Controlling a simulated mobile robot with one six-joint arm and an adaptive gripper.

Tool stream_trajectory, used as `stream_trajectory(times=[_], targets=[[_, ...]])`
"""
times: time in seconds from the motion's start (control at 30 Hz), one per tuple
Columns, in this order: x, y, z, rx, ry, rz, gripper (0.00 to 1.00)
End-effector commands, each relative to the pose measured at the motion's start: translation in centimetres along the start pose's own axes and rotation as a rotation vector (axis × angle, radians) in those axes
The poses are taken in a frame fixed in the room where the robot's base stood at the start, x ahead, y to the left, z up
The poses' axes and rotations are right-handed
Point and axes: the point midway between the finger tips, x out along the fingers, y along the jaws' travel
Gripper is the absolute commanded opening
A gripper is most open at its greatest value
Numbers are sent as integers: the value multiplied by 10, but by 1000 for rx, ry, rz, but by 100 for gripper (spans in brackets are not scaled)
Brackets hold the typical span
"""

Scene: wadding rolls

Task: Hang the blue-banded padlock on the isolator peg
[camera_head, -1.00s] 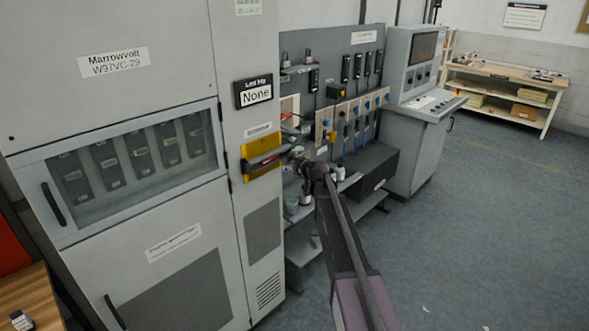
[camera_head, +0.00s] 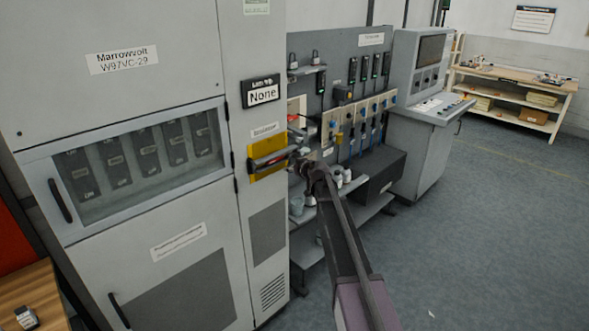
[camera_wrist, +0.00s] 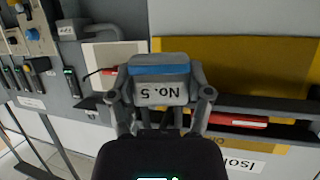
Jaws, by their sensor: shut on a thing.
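The blue-banded padlock (camera_wrist: 160,80), marked No. 5, is a grey block between my fingertips in the wrist view. My gripper (camera_wrist: 161,97) is shut on it. The isolator is a yellow plate (camera_head: 267,170) with a dark handle bar and a red part, on the grey cabinet's right column. In the head view my gripper (camera_head: 301,164) is just right of the isolator. The wrist view, turned upside down, shows the yellow plate (camera_wrist: 235,60) behind and right of the padlock. The peg and the padlock's shackle cannot be made out clearly.
The grey cabinet (camera_head: 265,120) stands close left of my arm. A grey board (camera_head: 337,72) with padlocks, tags and blue-knobbed switches is behind my gripper, above a dark box (camera_head: 376,177) and low shelf. A console (camera_head: 413,130) stands further right. The floor (camera_head: 500,230) at right is clear.

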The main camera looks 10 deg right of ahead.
Motion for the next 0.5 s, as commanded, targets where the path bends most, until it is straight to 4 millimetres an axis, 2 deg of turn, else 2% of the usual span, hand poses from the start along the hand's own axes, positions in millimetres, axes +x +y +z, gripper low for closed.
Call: stream_trajectory(times=[0.4, 0.43, 0.5], targets=[[0, 0, 0, 0, 0, 0, 10], [0, 0, 0, 0, 0, 0, 68], [0, 0, 0, 0, 0, 0, 89]])
